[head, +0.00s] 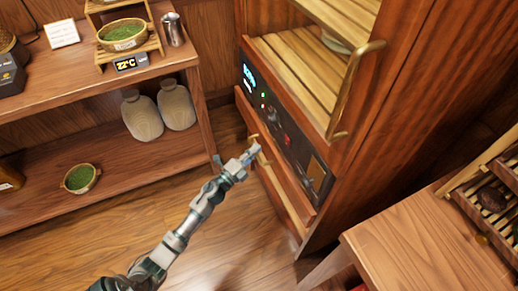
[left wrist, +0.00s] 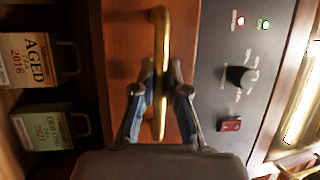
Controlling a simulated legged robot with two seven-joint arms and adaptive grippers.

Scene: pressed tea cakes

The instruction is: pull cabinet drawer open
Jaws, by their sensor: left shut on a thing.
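The wooden cabinet (head: 415,110) stands right of centre in the head view. Its drawer (head: 285,182) is below the dark control panel (head: 285,128), and the drawer front also shows in the left wrist view (left wrist: 119,50). A brass handle (left wrist: 162,25) is fixed to that front. My left gripper (head: 253,151) is at the handle. In the left wrist view its two fingers are closed around the brass bar, one on each side. My right gripper is not in view.
A wooden shelf unit (head: 195,58) with jars (head: 142,115) and tea bowls (head: 122,34) stands left. A wooden table (head: 425,245) is at lower right. The cabinet's upper door has a long brass handle (head: 352,85). Floor (head: 235,215) before the drawer is clear. Labelled packages (left wrist: 30,60) show in the left wrist view.

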